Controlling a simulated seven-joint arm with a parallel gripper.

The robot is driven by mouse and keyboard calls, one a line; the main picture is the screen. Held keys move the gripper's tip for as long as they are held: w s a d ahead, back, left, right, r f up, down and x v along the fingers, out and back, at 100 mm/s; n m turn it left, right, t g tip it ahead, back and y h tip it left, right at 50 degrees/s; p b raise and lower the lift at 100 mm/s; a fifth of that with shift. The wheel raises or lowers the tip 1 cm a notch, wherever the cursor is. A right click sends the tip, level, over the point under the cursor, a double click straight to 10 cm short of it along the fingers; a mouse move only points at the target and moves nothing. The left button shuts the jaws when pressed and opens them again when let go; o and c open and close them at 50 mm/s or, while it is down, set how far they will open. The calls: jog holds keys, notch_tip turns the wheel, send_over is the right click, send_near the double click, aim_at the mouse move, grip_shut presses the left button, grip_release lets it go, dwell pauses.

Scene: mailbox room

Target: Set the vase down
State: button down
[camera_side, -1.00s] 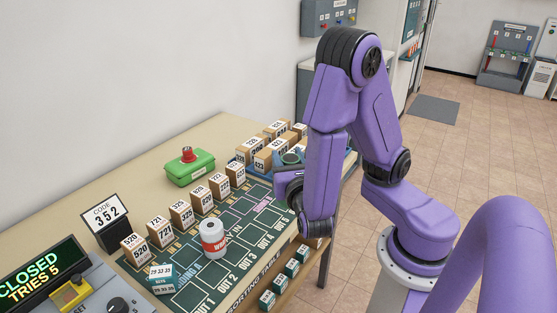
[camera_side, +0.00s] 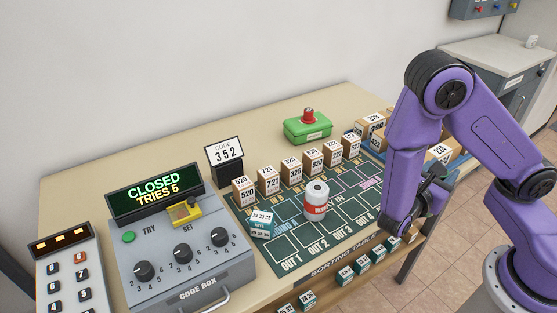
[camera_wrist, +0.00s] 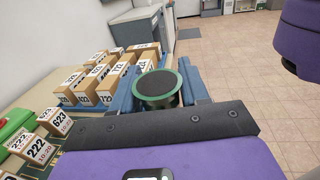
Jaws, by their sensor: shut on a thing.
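In the wrist view, a round thing with a green rim and dark top (camera_wrist: 158,83) sits between the two fingers of my gripper (camera_wrist: 157,98); I take it as the vase. My gripper is shut on it. In the side view, my gripper (camera_side: 430,190) is at the right end of the sorting table (camera_side: 130,180), near the numbered boxes. The held thing is hard to make out there, mostly hidden by my arm. I cannot tell whether its base touches anything.
A white-and-red can (camera_side: 316,200) and a teal-and-white box (camera_side: 263,222) stand on the dark green mat (camera_side: 300,240). Several numbered boxes (camera_side: 290,172) line its back edge. A green box with a red knob (camera_side: 308,127) stands behind. The code box (camera_side: 180,260) reads CLOSED, TRIES 5.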

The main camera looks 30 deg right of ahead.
jog(key=s+a+f+m+g+y, duration=0.15)
jog(key=s+m+g+y, duration=0.25)
jog(key=m+g, duration=0.4)
jog(key=s+a+m+g+y, duration=0.35)
jog(key=m+g+y, duration=0.2)
jog(key=g, duration=0.45)
jog(key=a+m+g+y, duration=0.3)
jog(key=a+m+y, duration=0.25)
jog(key=y, duration=0.25)
jog(key=w+a+r+m+t+y, duration=0.4)
jog(key=w+a+m+t+y, duration=0.55)
jog(key=w+y, duration=0.45)
jog(key=w+d+r+m+t+y, duration=0.1)
jog(key=w+d+r+m+t, duration=0.1)
jog(key=w+m+t, duration=0.75)
jog(key=w+d+r+m+t+y, duration=0.2)
jog(key=w+m+t, duration=0.3)
jog(key=w, duration=0.7)
jog(key=w+a+f+t, duration=0.1)
jog(key=w+a+f, duration=0.1)
jog(key=w+f, duration=1)
jog(key=shift+w+a+f+n, duration=0.15)
jog(key=shift+w+a+n, duration=0.2)
jog(key=shift+w, duration=0.4)
jog(key=shift+f, duration=0.15)
